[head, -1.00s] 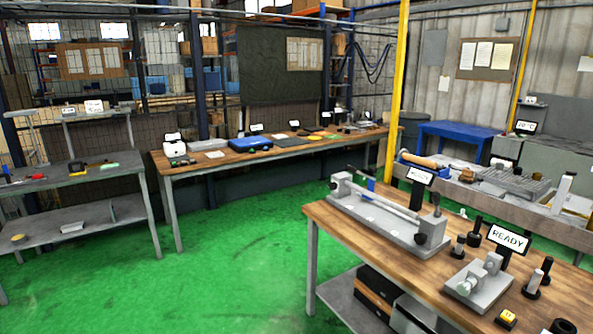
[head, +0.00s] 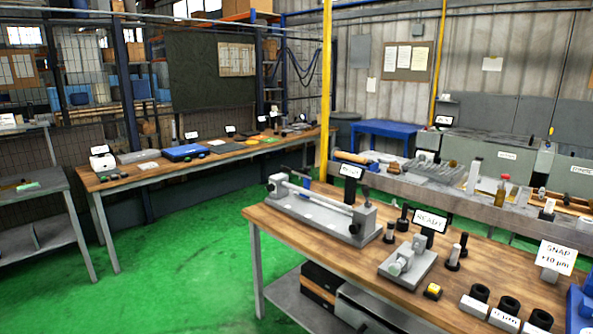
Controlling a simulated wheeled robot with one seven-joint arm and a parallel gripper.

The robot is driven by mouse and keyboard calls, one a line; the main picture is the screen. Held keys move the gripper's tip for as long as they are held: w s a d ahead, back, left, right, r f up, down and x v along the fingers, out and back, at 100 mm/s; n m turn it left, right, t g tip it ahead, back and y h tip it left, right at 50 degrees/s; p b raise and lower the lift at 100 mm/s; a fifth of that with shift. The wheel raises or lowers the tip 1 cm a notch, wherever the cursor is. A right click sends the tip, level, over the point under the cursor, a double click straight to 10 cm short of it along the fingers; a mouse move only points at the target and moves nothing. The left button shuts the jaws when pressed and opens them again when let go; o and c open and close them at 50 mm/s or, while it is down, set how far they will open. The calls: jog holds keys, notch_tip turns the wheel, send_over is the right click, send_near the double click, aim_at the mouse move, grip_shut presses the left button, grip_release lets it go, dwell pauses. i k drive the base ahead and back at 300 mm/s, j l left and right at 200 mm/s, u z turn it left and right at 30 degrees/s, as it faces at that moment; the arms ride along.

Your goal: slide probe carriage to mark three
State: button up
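A long grey fixture (head: 300,217) stands on the wooden bench (head: 412,292) in the right half of the head view. It has an end block at each side and a light bar (head: 319,199) between them. A small blue part (head: 306,183) shows behind the bar, with a dark rod near it. I cannot tell for sure which part is the probe carriage. A few pale marks lie on the fixture's base, too small to read. My gripper is not in view.
A smaller grey fixture (head: 407,265) with a READY display (head: 431,219) stands to the right, among dark posts and a yellow button (head: 433,291). Black rings (head: 507,307) and a SNAP sign (head: 557,257) are farther right. Green floor (head: 190,245) is clear at left.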

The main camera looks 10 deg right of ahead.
aim_at(306, 182)
jog(key=i+j+u, duration=0.3)
jog(key=i+u, duration=0.2)
jog(key=i, duration=0.4)
jog(key=i+u, duration=0.5)
jog(key=i, duration=0.45)
jog(key=i+j, duration=0.1)
jog(key=i, duration=0.95)
jog(key=i+j, duration=0.1)
jog(key=i, duration=1)
jog(key=i+l+z, duration=0.15)
jog(key=i+z, duration=0.55)
jog(key=z, duration=0.15)
jog(key=i+z, duration=0.4)
jog(key=i+j+z, duration=0.25)
jog(key=z, duration=0.15)
jog(key=i+z, duration=0.7)
jog(key=i+j, duration=0.05)
jog(key=i, duration=0.05)
